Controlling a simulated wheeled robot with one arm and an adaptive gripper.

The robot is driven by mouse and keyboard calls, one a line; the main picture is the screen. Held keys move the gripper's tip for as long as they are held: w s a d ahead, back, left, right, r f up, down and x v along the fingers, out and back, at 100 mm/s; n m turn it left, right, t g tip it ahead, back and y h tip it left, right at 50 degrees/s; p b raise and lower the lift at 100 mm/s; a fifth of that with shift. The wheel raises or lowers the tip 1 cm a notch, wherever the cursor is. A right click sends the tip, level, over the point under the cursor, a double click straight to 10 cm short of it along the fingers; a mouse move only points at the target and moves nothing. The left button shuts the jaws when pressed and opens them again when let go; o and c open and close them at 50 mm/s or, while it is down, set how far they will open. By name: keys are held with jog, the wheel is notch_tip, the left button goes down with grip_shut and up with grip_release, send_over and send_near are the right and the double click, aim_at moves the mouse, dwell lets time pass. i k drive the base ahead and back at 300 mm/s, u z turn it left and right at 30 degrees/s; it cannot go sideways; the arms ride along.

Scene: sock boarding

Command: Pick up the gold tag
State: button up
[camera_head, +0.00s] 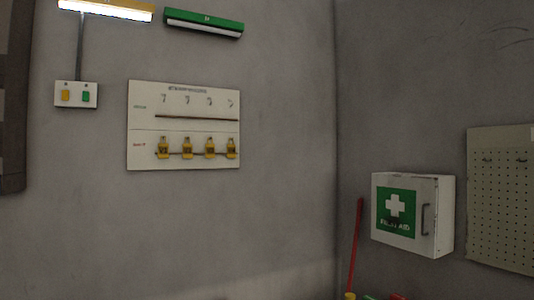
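My gripper is not in view.
A white first aid box (440,215), a pegboard (502,197) and a red pole (355,247) are at right.

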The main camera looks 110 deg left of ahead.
aim_at(231, 148)
jog(key=u, duration=3.25)
jog(key=i, duration=2)
jog(key=u, duration=1.75)
jog(key=i, duration=0.9)
jog(key=z, duration=0.2)
